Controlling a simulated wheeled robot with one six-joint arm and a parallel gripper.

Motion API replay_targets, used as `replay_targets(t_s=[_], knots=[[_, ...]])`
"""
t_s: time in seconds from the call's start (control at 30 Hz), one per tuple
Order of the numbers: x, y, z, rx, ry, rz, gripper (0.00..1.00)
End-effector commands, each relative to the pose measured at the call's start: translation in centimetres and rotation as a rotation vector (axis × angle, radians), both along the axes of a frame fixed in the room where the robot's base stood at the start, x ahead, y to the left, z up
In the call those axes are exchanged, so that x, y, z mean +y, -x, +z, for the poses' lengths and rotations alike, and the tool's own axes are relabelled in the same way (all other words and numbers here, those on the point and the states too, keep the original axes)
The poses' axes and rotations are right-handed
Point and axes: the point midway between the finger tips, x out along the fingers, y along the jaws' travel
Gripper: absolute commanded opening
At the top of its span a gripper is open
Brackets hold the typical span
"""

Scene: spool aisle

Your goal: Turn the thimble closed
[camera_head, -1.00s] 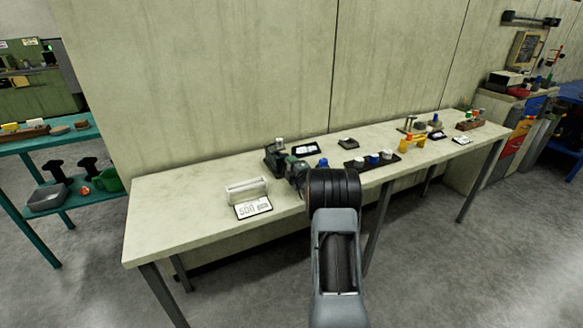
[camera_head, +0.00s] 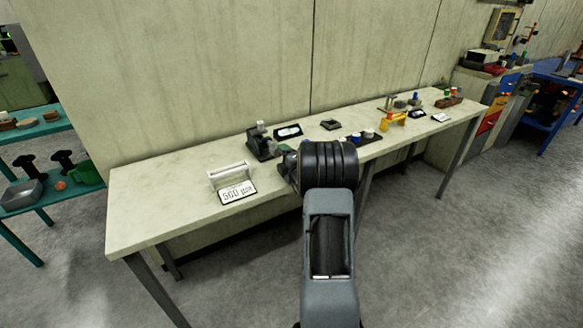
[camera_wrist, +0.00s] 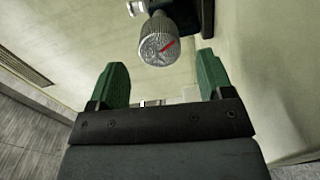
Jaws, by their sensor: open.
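The thimble (camera_wrist: 159,44) is a silver knurled knob with a red line on its round end face. It shows in the wrist view, at the top middle, just beyond the gap between my fingers. It is joined to a dark green-grey device (camera_wrist: 192,12) behind it. My gripper (camera_wrist: 160,72) has two green fingers, spread apart and empty, one to each side of the thimble in the picture. I cannot tell how far the fingertips are from it. In the head view the dark green device (camera_head: 262,143) stands on the bench, and my arm hides the thimble.
The long pale bench (camera_head: 150,185) holds a card reading 500 µm (camera_head: 238,192) before a white block (camera_head: 229,173). A small dark-framed display (camera_head: 288,131), a black tray of knobs (camera_head: 362,139) and a yellow stand (camera_head: 392,120) lie further right. The bench's left end is clear.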

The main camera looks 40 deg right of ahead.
Motion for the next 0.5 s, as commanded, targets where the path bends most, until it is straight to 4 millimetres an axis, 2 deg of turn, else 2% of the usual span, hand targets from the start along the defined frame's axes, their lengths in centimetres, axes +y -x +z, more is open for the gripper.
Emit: replay_targets(t_s=[0.03,0.2,0.3,0.5], knots=[[0.1,1.1,0.0,0.000,0.000,-0.002,0.74],[0.5,4.0,0.1,-0.001,0.001,-0.002,0.74],[0.6,5.3,0.0,0.000,0.001,-0.002,0.74],[0.9,6.6,0.0,-0.001,0.001,-0.001,0.74]])
